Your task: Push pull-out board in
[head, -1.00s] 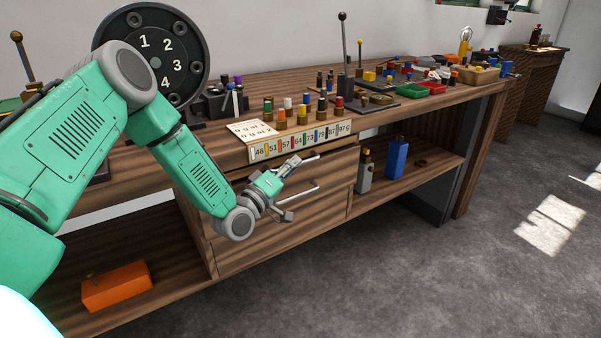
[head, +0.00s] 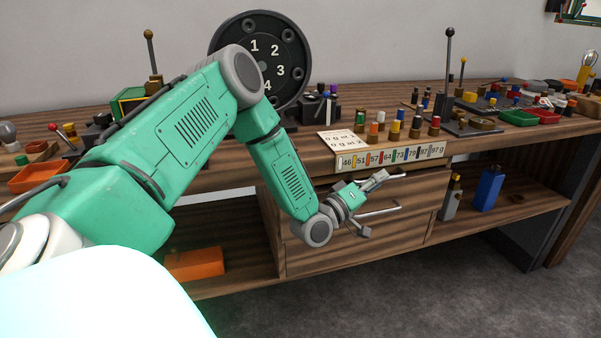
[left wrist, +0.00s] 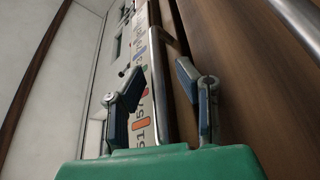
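The pull-out board (head: 428,155) appears to be the slab whose front edge carries a strip of numbers and coloured bars. It juts out at the bench's front edge, above a wooden drawer. In the left wrist view the number strip (left wrist: 159,75) runs steeply up the picture, beyond the fingers. My left gripper (head: 371,206) is open and empty, in front of the drawer and just below the board's front edge. In the left wrist view its two fingers (left wrist: 160,82) are spread apart. I cannot tell whether a finger touches the board. My right gripper is not in view.
The drawer handle (head: 385,210) is close by the left gripper. A paper card (head: 343,139) and several coloured-topped weights stand above the strip. A black numbered dial (head: 290,55) stands behind my arm. A blue bottle (head: 487,190) and an orange box (head: 195,264) are on the lower shelves.

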